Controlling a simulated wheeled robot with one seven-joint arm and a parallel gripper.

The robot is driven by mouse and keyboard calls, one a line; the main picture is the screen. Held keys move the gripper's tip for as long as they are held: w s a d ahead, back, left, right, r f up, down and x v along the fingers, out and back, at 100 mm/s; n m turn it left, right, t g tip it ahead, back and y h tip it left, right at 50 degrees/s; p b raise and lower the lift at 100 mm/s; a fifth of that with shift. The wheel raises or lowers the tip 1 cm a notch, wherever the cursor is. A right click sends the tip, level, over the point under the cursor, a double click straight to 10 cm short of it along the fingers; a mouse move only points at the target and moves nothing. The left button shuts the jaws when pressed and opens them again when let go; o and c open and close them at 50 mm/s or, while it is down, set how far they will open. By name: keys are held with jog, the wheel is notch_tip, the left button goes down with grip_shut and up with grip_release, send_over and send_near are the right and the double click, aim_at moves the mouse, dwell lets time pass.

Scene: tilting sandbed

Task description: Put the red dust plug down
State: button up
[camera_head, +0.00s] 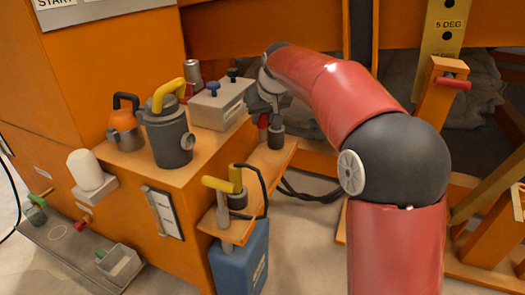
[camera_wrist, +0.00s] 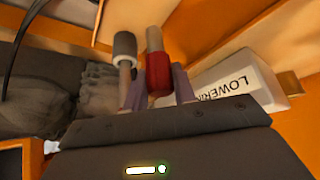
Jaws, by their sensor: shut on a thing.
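The red dust plug (camera_wrist: 156,62) is between the two fingers of my gripper (camera_wrist: 158,88) in the wrist view. My gripper is shut on it. In the head view my gripper (camera_head: 266,108) is above the narrow orange shelf at the side of the orange cabinet, and a bit of the red plug (camera_head: 263,121) shows below it. A dark grey cylinder on a thin stem (camera_wrist: 124,48) is close beside the plug; it also shows in the head view (camera_head: 276,137). I cannot tell whether the plug touches the shelf.
The orange shelf (camera_head: 274,164) carries a yellow-handled fitting (camera_head: 222,184) with a black hose. A pale box with knobs (camera_head: 220,104) is left of my gripper; lettering shows on it in the wrist view (camera_wrist: 240,85). A yellow-handled grey canister (camera_head: 168,135) stands on the cabinet.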

aim_at(264, 139)
notch_tip(264, 139, down, 9)
jog(key=shift+r+b, duration=0.1)
jog(key=shift+b, duration=0.75)
jog(key=shift+f, duration=0.2)
jog(key=o, duration=0.9)
jog(key=shift+o, duration=0.2)
jog(key=shift+s+r, duration=0.1)
jog(key=shift+r, duration=0.45)
jog(key=p+v, duration=0.2)
jog(key=v, duration=0.9)
jog(key=shift+s, duration=0.15)
